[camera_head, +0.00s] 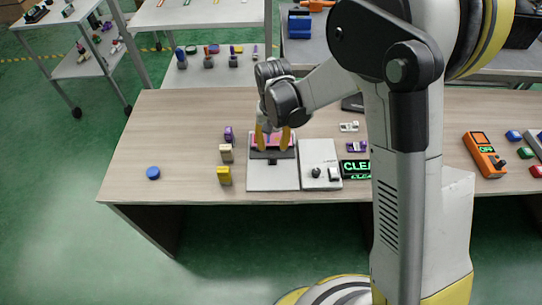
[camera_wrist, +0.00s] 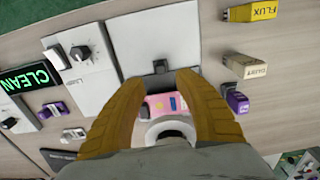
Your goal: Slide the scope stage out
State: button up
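The scope stage appears to be the dark piece (camera_head: 271,155) with a small black handle at its front, on a light grey base plate (camera_head: 272,180). The handle also shows in the wrist view (camera_wrist: 161,66), just beyond my fingertips. A pink slab (camera_wrist: 165,104) with coloured marks lies behind the handle, between my fingers. A white ring (camera_wrist: 170,131) is partly hidden by my gripper. My gripper (camera_head: 272,138) points down over the stage. Its two ochre fingers are spread apart and nothing is held between them. Whether a finger touches the stage I cannot tell.
A grey panel with a knob and switch (camera_head: 320,165) and a green CLEAN sign (camera_head: 355,169) stand right of the base. Yellow FLUX (camera_head: 224,176), beige DUST (camera_head: 226,153) and purple (camera_head: 229,135) blocks stand left. A blue disc (camera_head: 153,173) lies farther left, with clear table around it.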

aim_at(272, 157)
notch_tip(272, 157, down, 7)
jog(key=shift+w+b, duration=0.1)
jog(key=shift+b, duration=1)
jog(key=shift+c, duration=0.4)
grip_shut()
